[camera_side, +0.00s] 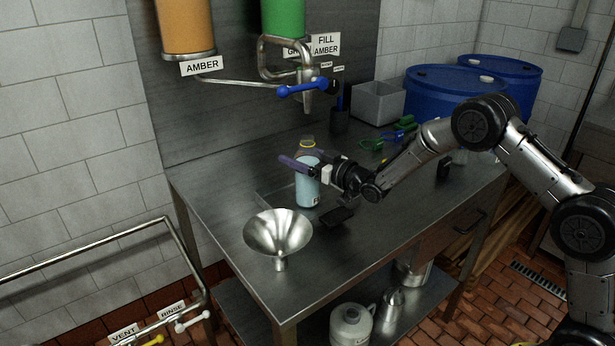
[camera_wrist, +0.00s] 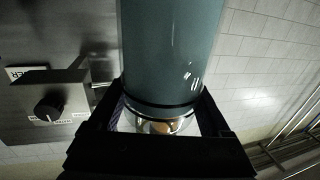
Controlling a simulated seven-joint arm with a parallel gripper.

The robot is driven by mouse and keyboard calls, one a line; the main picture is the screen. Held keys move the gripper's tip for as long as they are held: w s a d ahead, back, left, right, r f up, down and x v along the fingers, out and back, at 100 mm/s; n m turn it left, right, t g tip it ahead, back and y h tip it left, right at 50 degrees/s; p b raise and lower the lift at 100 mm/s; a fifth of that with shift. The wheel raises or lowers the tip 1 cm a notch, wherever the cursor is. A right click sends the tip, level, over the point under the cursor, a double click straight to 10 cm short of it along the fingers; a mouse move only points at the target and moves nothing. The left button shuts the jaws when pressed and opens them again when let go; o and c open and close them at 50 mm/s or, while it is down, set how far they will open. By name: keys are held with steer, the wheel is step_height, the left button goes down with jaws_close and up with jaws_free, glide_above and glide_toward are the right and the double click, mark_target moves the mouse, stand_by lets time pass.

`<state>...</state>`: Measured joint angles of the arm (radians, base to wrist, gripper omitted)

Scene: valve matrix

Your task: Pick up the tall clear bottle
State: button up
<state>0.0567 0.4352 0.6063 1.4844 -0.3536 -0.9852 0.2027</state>
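The tall clear bottle (camera_side: 307,188) holds pale blue liquid and has a yellow band near its top. In the side view it is upright over the steel bench; whether its base touches the bench is unclear. My gripper (camera_side: 304,165) comes in level from the right, its purple fingers at the bottle's upper part. In the wrist view the bottle (camera_wrist: 172,55) fills the middle, blue-green, with its clear end between the dark fingers of my gripper (camera_wrist: 163,110). The fingers lie on both sides, very close to the bottle; I cannot tell whether they press on it.
A steel funnel (camera_side: 278,234) stands at the bench's front left. A small black block (camera_side: 336,218) lies right of the bottle. A blue-handled tap (camera_side: 303,87) hangs above. Green and blue-handled tools (camera_side: 391,137), a grey bin (camera_side: 377,103) and blue drums (camera_side: 440,90) are behind.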

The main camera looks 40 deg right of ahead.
jaws_close()
steer(key=shift+r, duration=0.15)
